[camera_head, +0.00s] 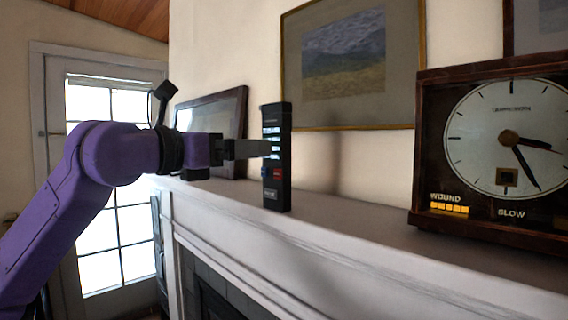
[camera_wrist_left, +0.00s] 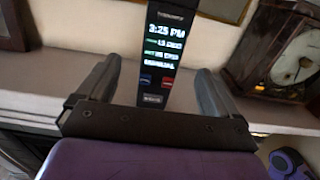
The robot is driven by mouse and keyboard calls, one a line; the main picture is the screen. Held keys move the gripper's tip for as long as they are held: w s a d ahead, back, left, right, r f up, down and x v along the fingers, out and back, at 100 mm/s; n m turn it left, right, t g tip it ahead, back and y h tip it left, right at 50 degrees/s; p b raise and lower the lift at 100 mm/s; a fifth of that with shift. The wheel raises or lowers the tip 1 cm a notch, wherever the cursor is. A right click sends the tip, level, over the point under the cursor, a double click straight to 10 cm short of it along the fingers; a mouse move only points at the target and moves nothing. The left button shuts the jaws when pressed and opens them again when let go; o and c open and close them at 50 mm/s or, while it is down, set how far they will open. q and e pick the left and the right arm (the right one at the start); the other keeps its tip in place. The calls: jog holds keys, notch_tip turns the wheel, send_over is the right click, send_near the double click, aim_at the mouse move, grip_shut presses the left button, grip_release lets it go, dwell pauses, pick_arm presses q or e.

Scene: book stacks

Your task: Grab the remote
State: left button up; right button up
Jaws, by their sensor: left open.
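The black remote (camera_head: 276,185) stands upright on the mantel shelf, with a lit display and small red and blue buttons. In the left wrist view the remote (camera_wrist_left: 160,60) shows between the two fingers, with its display facing the camera. My left gripper (camera_head: 264,149) is open and level with the remote's middle. Its fingers (camera_wrist_left: 158,72) have gaps to either side of the remote in the wrist view. In the head view a finger overlaps the remote's front; I cannot tell whether it touches.
A large dark-framed clock (camera_head: 500,150) stands on the mantel (camera_head: 340,230) at the right. A framed picture (camera_head: 350,65) hangs behind. A dark frame (camera_head: 235,110) leans on the wall behind my gripper. The shelf between remote and clock is clear.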

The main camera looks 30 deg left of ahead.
aim_at(276, 146)
pick_arm(q)
jog(key=p+x, duration=0.4)
jog(key=x, duration=0.4)
jog(key=shift+w+d+r+p, duration=0.1)
jog(key=shift+w+d+p, duration=0.15)
jog(key=shift+p, duration=0.1)
jog(key=c, duration=1.2)
